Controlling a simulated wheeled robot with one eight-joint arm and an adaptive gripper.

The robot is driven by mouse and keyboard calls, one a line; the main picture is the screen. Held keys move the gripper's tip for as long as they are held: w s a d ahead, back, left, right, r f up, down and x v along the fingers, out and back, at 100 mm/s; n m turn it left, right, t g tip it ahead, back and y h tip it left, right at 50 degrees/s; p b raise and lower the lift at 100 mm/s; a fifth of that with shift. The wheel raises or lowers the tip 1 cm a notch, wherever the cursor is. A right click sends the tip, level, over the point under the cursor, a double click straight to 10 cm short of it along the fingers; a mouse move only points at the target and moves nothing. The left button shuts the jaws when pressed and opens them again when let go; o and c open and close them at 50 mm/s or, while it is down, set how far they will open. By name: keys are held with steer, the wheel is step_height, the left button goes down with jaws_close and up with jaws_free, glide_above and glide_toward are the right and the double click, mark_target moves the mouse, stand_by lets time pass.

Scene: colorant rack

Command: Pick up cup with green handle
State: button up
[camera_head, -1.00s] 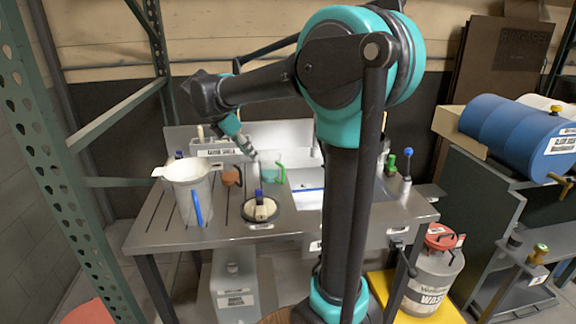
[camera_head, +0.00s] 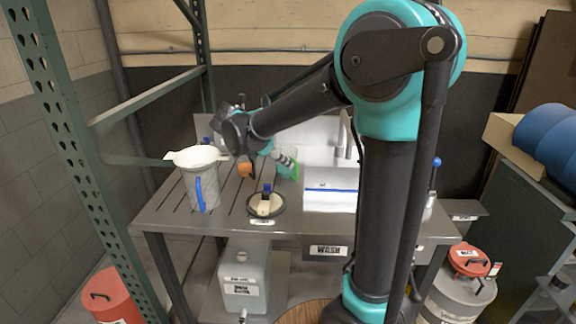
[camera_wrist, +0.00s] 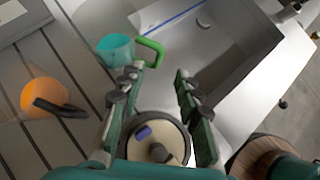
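The cup with green handle (camera_wrist: 116,47) is a translucent teal cup on the slatted worktop, beside the sink. Its green handle (camera_wrist: 150,52) points right in the wrist view, toward the space beyond my fingertips. In the wrist view my gripper (camera_wrist: 157,74) is open and empty. Its left fingertip appears close to the cup and the handle's lower end; I cannot tell whether it touches.
An orange cup with a dark handle (camera_wrist: 44,97) stands left of it. A round dish (camera_head: 281,207) holding a blue-topped item lies in front. A blue-handled pitcher (camera_head: 205,190) with a white funnel (camera_head: 197,157) stands left. The sink (camera_head: 331,179) is right; a green rack post (camera_head: 62,130) rises at left.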

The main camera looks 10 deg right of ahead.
mark_target(302, 183)
steer(key=x, duration=1.3)
steer(key=shift+a+f, duration=0.1)
steer(key=shift+a, duration=0.1)
jaws_close()
